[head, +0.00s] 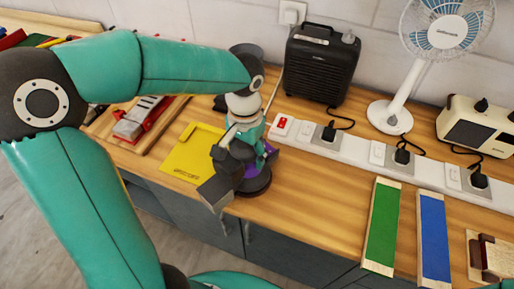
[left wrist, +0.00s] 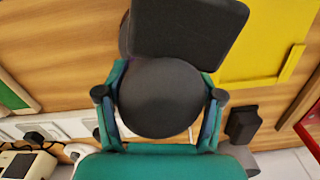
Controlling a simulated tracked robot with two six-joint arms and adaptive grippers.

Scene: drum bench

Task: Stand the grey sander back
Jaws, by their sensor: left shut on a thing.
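The grey sander (head: 240,158) is dark grey, with a round body and a boxy part (head: 216,190) sticking out toward the front of the bench. A dark round disc (head: 257,182) shows at its lower end. My left gripper (head: 247,146) comes down from above and is shut on the sander. In the left wrist view the sander's round top (left wrist: 160,100) lies between the two fingers, with the box (left wrist: 188,30) beyond. A bit of purple (head: 268,158) shows beside the sander, partly hidden. I cannot tell whether the sander touches the bench. My right gripper is out of view.
A yellow sheet (head: 190,158) lies left of the sander. A white power strip (head: 345,150) with plugs runs behind to the right. A black heater (head: 321,65), a fan (head: 390,117) and green (head: 382,225) and blue (head: 434,235) strips stand or lie farther right.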

